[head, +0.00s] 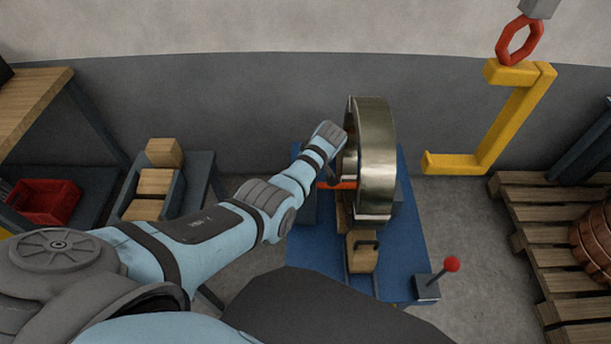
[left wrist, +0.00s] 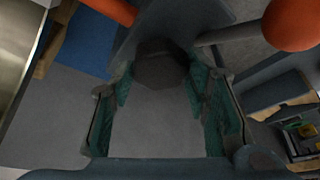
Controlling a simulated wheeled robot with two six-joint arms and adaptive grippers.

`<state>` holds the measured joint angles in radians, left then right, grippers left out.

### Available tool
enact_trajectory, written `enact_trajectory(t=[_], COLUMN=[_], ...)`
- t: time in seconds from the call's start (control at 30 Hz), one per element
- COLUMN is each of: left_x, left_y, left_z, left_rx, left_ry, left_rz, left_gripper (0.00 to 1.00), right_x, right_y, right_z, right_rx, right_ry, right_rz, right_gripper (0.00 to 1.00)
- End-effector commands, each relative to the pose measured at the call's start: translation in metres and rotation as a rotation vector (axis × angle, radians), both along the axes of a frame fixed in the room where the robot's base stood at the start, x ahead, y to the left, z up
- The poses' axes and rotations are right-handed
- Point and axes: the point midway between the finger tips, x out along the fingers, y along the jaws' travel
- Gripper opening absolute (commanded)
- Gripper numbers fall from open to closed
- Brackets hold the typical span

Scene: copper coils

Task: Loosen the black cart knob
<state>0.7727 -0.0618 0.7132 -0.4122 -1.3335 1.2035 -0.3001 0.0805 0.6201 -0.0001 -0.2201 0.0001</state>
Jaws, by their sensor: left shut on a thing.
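The black cart knob (left wrist: 160,64) is a dark, many-sided knob in the left wrist view. My left gripper (left wrist: 160,80) has its two teal-padded fingers on either side of the knob and is shut on it. In the head view my left arm reaches to the left side of a blue cart (head: 405,240) that carries an upright metal coil (head: 377,150). There the knob and my fingertips are hidden behind my wrist. My right gripper is in neither view.
A red-orange bar (left wrist: 110,10) and a red-orange ball (left wrist: 290,22) flank the knob. A lever with a red ball (head: 452,264) stands at the cart's front right. A yellow hook (head: 512,120) hangs right of the coil. A wooden pallet (head: 540,235) lies farther right.

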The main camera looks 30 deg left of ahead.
Motion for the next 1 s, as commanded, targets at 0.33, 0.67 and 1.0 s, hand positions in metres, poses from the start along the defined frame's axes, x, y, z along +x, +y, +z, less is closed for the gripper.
enact_trajectory(t=[0.33,0.67,1.0], left_x=[0.002,0.002,0.001], left_y=[-0.001,-0.001,-0.001], left_z=[0.000,0.001,0.000], left_rx=[-0.002,-0.003,-0.002], left_ry=[-0.003,-0.004,-0.002], left_rz=[0.134,0.154,0.154], left_gripper=[0.15,0.15,0.63], right_x=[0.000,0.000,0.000], right_y=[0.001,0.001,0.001], right_z=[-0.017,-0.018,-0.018], right_rx=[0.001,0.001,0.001], right_ry=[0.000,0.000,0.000], right_rz=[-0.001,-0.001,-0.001], right_gripper=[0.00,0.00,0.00])
